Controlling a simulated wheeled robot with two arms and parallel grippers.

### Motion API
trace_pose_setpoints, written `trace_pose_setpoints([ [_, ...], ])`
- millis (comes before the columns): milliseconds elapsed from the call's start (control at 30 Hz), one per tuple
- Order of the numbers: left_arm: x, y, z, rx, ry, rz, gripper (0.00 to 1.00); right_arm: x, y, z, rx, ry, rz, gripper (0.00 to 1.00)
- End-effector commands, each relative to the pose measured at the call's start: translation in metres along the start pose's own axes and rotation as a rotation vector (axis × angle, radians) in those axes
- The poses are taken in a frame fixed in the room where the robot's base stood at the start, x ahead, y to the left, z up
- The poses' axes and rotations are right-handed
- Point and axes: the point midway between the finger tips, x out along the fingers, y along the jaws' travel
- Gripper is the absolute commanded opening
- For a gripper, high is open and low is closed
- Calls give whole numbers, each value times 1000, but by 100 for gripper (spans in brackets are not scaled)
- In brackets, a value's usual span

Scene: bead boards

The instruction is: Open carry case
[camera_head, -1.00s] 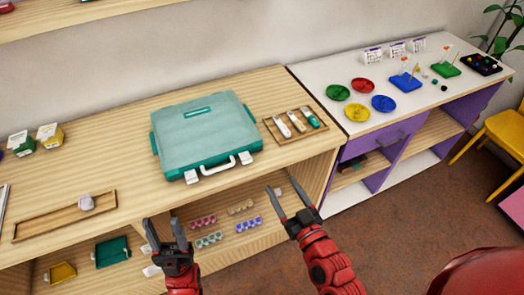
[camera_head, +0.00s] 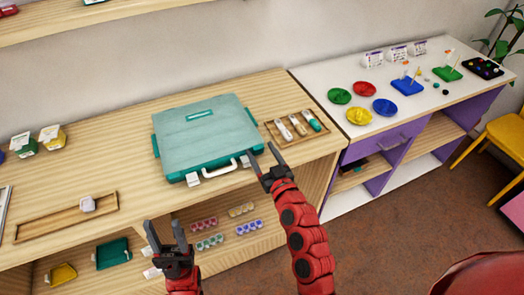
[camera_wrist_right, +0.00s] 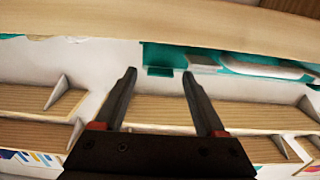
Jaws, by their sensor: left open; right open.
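The teal carry case (camera_head: 200,135) lies flat and closed on the wooden cabinet top. Its white handle (camera_head: 220,171) and two white latches, left (camera_head: 192,180) and right (camera_head: 245,161), are on the front edge. My right gripper (camera_head: 262,153) is open and empty, just in front of the case's front right corner, close to the right latch. In the right wrist view, the open fingers (camera_wrist_right: 158,72) point at the teal front of the case (camera_wrist_right: 160,54); contact cannot be told. My left gripper (camera_head: 164,227) is open and empty, low in front of the cabinet, away from the case.
A wooden tray (camera_head: 296,129) with several tubes stands right of the case, near my right gripper. A long tray (camera_head: 60,220) with a pale lump lies to the left. The shelf below holds several small coloured items. A white-topped cabinet (camera_head: 420,105) with dishes adjoins on the right.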

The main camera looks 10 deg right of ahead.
Motion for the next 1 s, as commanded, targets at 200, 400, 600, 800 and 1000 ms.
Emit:
trace_pose_setpoints([
  [200,0,0,0,0,0,0,50,1,0,1,0,-1,0,72],
  [400,0,0,0,0,0,0,50,1,0,1,0,-2,0,47],
  [600,0,0,0,0,0,0,50,1,0,1,0,-2,0,11],
  [800,0,0,0,0,0,0,50,1,0,1,0,-2,0,0],
  [1000,0,0,0,0,0,0,50,1,0,2,0,-3,0,0],
])
